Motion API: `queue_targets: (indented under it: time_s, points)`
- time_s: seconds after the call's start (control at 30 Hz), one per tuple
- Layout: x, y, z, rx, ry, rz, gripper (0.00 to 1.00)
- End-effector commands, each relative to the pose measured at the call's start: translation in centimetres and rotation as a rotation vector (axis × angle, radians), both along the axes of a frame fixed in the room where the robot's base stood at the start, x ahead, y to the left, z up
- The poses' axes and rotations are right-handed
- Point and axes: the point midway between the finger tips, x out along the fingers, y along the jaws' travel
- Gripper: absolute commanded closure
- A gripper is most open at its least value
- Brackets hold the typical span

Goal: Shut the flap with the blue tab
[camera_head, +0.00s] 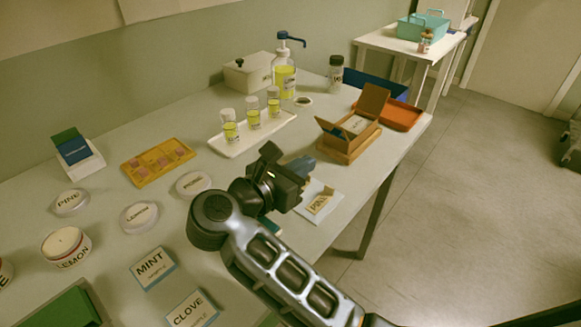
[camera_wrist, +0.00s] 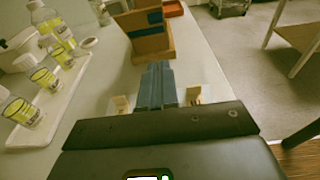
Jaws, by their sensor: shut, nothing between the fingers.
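A brown cardboard box (camera_head: 349,148) stands near the table's right edge with flaps raised. A tall flap (camera_head: 372,101) stands up at its back right, and a lower flap (camera_head: 328,129) sticks out on the near left. A pale card with lettering (camera_head: 355,124) shows inside. In the wrist view the box (camera_wrist: 154,54) is ahead, with blue on its near flap (camera_wrist: 150,29); I cannot make out the tab's exact shape. My gripper (camera_head: 307,163) is shut and empty, left of and short of the box. Its blue-grey fingers (camera_wrist: 157,68) point at the box, apart from it.
A white tray with yellow bottles (camera_head: 270,127) lies left of the box. An orange tray (camera_head: 402,115) and a dark blue bin (camera_head: 377,84) are behind it. Floor opens beyond the right edge.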

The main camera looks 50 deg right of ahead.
Motion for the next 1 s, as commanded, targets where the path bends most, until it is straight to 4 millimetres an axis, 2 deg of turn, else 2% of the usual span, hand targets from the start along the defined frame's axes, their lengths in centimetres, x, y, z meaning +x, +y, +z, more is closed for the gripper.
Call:
queue_targets:
  time_s: [0.2,0.4,0.6,1.0]
  points:
    - [0.1,-4.1,-0.2,0.000,-0.001,-0.002,1.00]
    - [0.2,-6.1,1.3,0.000,-0.001,-0.001,1.00]
    - [0.2,-6.8,1.7,-0.001,0.000,0.001,1.00]
    - [0.3,-7.0,1.8,0.004,0.000,0.001,1.00]
